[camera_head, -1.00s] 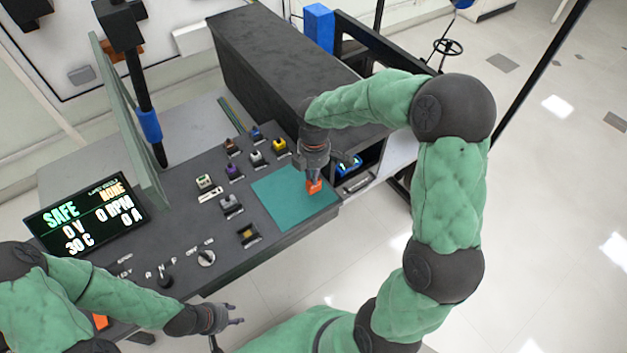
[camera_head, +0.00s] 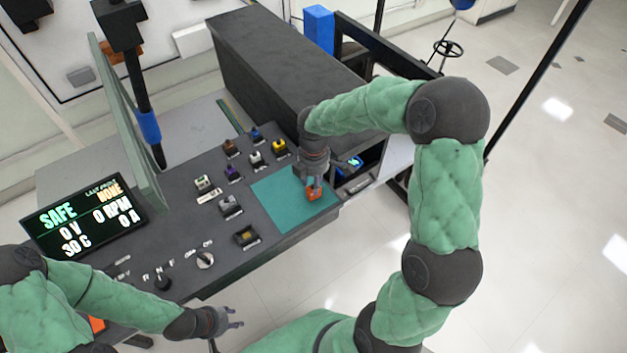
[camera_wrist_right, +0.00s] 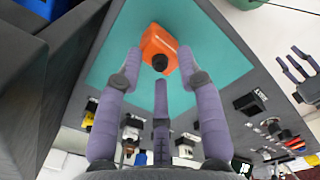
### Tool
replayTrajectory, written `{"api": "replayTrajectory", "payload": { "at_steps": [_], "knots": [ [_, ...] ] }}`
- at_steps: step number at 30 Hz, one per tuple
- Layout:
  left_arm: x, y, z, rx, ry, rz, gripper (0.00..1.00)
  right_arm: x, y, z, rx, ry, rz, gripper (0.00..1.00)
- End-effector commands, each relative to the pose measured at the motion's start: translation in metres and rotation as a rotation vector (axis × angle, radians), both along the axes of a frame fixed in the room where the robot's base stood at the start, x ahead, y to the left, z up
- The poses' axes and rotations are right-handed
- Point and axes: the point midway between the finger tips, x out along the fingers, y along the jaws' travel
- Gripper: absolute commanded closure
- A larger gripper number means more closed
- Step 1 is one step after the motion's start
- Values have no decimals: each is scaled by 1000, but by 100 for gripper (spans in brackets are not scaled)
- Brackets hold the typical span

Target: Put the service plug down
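The orange service plug (camera_head: 314,194) with a dark round knob on it rests on the teal mat (camera_head: 276,208) near the mat's right edge. My right gripper (camera_head: 314,186) is just above it, pointing down. In the right wrist view the plug (camera_wrist_right: 153,42) lies at the fingertips, and the purple fingers of my right gripper (camera_wrist_right: 160,75) are spread apart with gaps to the plug. My left gripper (camera_head: 236,318) is low in the head view, off the console's front edge, empty with its fingers spread; it also shows in the right wrist view (camera_wrist_right: 300,66).
Several coloured connectors (camera_head: 258,157) and a rotary knob (camera_head: 205,260) sit on the grey console left of the mat. A black box (camera_head: 285,70) stands behind. A display (camera_head: 83,215) reads SAFE, 0 V. The mat's left part is clear.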

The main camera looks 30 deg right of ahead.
Motion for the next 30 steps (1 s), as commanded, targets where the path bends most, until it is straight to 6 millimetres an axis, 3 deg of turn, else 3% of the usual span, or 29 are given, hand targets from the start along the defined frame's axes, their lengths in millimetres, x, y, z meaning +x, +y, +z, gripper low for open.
{"api": "replayTrajectory", "payload": {
  "at_steps": [5, 18, 24, 30],
  "knots": [
    [0, 0, 8, 0, 0, 0, 60, 1, 0, 19, 0, -4, 0, 62],
    [0, 0, 35, 0, 0, 0, 60, 0, 0, 102, 0, -3, -1, 62],
    [0, 0, 39, 0, 0, 0, 60, -1, 0, 120, 0, -1, 0, 62],
    [0, 0, 39, 0, 0, 0, 60, -1, 0, 123, 0, -1, 0, 62]
  ]
}}
